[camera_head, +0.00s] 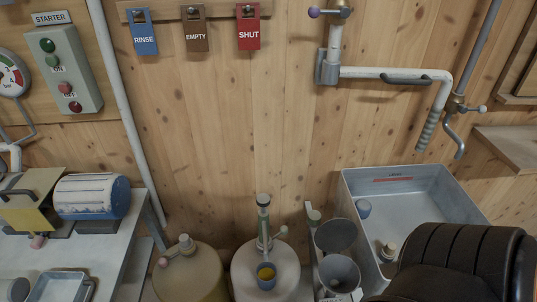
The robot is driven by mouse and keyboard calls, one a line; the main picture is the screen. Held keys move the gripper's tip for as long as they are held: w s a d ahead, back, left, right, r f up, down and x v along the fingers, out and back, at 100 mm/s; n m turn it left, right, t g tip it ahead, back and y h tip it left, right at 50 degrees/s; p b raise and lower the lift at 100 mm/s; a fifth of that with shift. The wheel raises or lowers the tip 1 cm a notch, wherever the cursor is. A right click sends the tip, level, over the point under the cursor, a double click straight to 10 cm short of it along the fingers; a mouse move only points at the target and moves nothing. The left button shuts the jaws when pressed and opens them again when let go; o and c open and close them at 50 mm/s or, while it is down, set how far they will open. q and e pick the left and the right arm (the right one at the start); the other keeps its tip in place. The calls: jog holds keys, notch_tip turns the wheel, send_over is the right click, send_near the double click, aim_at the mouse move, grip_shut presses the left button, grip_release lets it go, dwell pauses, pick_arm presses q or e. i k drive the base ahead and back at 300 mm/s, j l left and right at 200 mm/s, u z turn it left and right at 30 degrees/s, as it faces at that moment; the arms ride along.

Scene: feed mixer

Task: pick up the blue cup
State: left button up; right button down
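A small blue cup (266,283) with something yellow inside is at the bottom centre. It is at the front of a pale round vessel (243,270), below an upright fitting (263,222). A second, greyish-blue cup-like thing (363,209) is at the left side of the grey basin. I cannot tell what it rests on. Neither of my grippers is in view.
A large dark ribbed shape (455,262) hides part of the basin (465,194) at lower right. Two grey funnels (337,235) stand left of the basin. A tan round vessel (190,275) and a bench (110,245) with a motor (92,195) are at left.

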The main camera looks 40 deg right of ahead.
aim_at(266, 272)
jog(key=z, duration=1.3)
jog(key=u, duration=2.4)
jog(key=j+z, duration=0.1)
jog(key=z, duration=2.3)
